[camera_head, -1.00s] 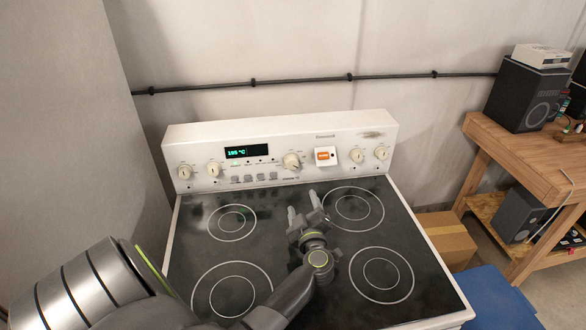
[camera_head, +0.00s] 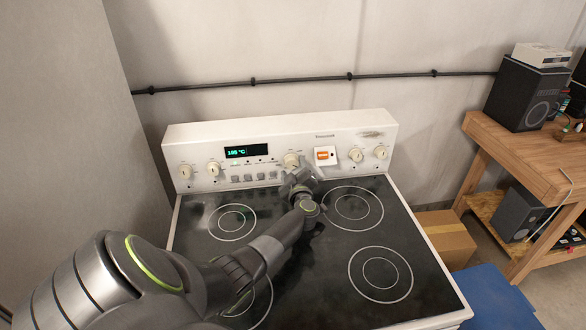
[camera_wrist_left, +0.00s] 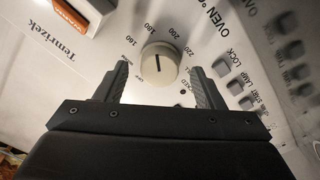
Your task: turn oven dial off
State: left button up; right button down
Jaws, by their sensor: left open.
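The oven dial (camera_head: 291,159) is a cream knob on the stove's back panel, between the display and the orange switch. In the left wrist view the dial (camera_wrist_left: 160,63) is round with a black pointer line and is ringed by temperature numbers. My left gripper (camera_head: 297,180) is right in front of the dial and partly hides it in the head view. In the left wrist view its two fingers (camera_wrist_left: 160,85) are open, one on each side of the dial's lower part, with gaps visible. The display (camera_head: 246,151) reads about 195 °C. My right gripper is not in view.
Other knobs (camera_head: 184,172) sit on the panel, with small buttons under the display. The orange switch (camera_head: 325,155) is right of the dial. The black cooktop (camera_head: 330,265) below is bare. A wooden bench (camera_head: 530,160) with a speaker stands at right.

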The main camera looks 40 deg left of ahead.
pick_arm(q)
jog(key=shift+w+a, duration=0.4)
jog(key=shift+a, duration=0.1)
jog(key=shift+c, duration=0.2)
jog(key=c, duration=0.9)
jog(key=shift+c, duration=0.2)
